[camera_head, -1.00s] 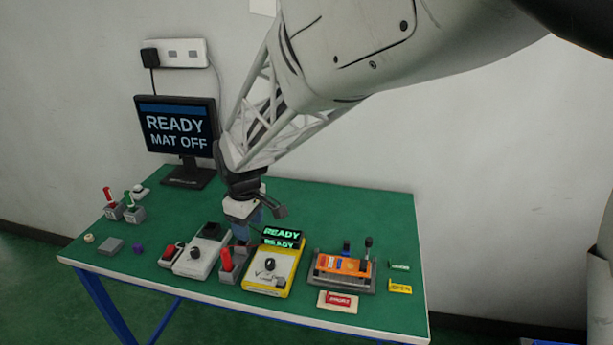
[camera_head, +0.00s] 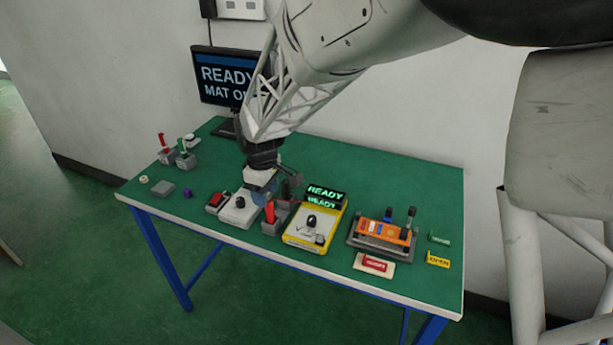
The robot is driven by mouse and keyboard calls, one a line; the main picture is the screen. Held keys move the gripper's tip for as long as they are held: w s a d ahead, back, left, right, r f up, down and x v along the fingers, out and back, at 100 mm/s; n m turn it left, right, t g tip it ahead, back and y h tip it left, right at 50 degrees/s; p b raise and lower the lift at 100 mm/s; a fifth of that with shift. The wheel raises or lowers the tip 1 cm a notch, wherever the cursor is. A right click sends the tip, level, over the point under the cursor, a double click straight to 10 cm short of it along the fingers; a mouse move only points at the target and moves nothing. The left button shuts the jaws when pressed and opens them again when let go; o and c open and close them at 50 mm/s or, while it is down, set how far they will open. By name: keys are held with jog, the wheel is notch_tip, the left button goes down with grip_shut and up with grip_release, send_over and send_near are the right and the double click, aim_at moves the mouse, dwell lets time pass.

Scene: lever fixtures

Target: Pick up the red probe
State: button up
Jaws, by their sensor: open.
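A red upright handle that looks like the red probe (camera_head: 269,213) stands in a grey holder (camera_head: 272,229), left of a yellow meter (camera_head: 301,240). My gripper (camera_head: 262,194) is open and points down just behind and slightly left of the red probe in the picture. Its fingertips are small and partly hidden, and I cannot tell whether they touch anything.
A white box (camera_head: 238,212) and a small red-topped switch (camera_head: 217,200) sit close left of the probe. A lit READY display (camera_head: 326,195) and an orange fixture (camera_head: 384,235) stand to the right. A monitor (camera_head: 217,75) stands behind. The table's (camera_head: 425,185) back right is clear.

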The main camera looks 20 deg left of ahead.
aim_at(269, 201)
jog(key=shift+f, duration=0.5)
jog(key=shift+w+d+f, duration=0.1)
jog(key=shift+f, duration=1.2)
jog(key=shift+w+d+f, duration=0.1)
jog(key=shift+f, duration=1.2)
grip_shut()
jog(key=shift+r, duration=0.15)
